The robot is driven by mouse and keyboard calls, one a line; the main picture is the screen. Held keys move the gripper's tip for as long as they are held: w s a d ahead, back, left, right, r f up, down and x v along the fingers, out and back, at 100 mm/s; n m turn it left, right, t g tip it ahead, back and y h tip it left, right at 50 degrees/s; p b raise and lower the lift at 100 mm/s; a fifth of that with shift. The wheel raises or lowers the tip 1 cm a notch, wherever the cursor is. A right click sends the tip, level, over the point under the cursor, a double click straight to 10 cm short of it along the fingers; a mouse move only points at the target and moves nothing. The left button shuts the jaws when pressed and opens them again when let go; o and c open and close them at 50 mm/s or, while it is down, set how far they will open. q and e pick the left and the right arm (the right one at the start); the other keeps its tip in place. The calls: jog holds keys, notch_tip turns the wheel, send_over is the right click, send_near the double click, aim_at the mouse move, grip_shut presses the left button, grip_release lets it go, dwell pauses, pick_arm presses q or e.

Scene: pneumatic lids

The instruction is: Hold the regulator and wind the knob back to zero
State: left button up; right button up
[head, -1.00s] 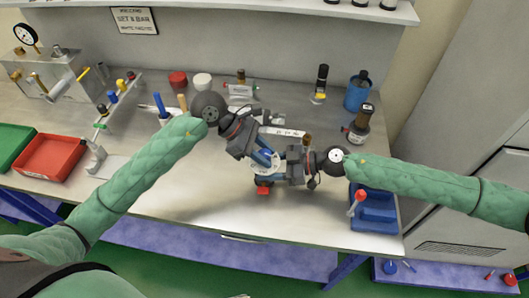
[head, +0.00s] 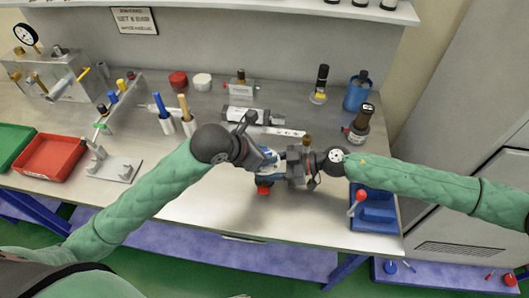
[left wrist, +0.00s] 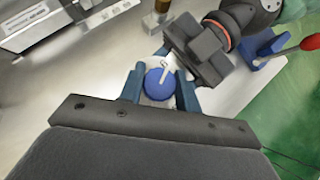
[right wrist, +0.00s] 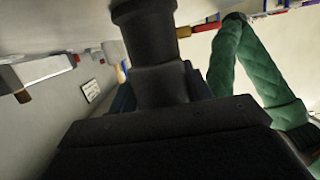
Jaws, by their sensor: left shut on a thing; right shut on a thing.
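The regulator (head: 268,167) is mostly hidden between my two grippers, near the front middle of the bench. Its round blue knob (left wrist: 160,83), with a white pointer line, shows in the left wrist view. My left gripper (head: 262,158) is shut on the knob, with its blue fingers (left wrist: 132,85) on either side. My right gripper (head: 284,166) comes from the right and is shut on the regulator; its dark jaws also show in the left wrist view (left wrist: 200,48). In the right wrist view the regulator and fingertips are mostly hidden.
A blue holder with a red-knobbed lever (head: 372,212) stands at the right front. Blue and tan handles (head: 183,112), a red tray (head: 50,157) and a grey fixture (head: 113,167) lie left.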

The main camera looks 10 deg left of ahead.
pick_arm(q)
jog(key=shift+n+t, duration=0.3)
jog(key=shift+n, duration=0.3)
pick_arm(e)
jog(key=shift+s, duration=0.1)
pick_arm(q)
jog(key=shift+y, duration=0.4)
jog(key=o, duration=1)
jog(key=m+g+h, duration=0.1)
jog(key=m+g, duration=0.1)
jog(key=m, duration=0.1)
jog(key=m+g+h, duration=0.1)
jog(key=m+h, duration=0.1)
jog(key=m, duration=0.1)
jog(key=shift+g, duration=0.4)
jog(key=m+g, duration=0.4)
jog(key=m, duration=0.1)
jog(key=shift+m, duration=0.4)
jog(key=v, duration=1.2)
jog(key=shift+w+a+f, duration=0.1)
jog(key=shift+w+f, duration=0.05)
jog(key=shift+w, duration=0.05)
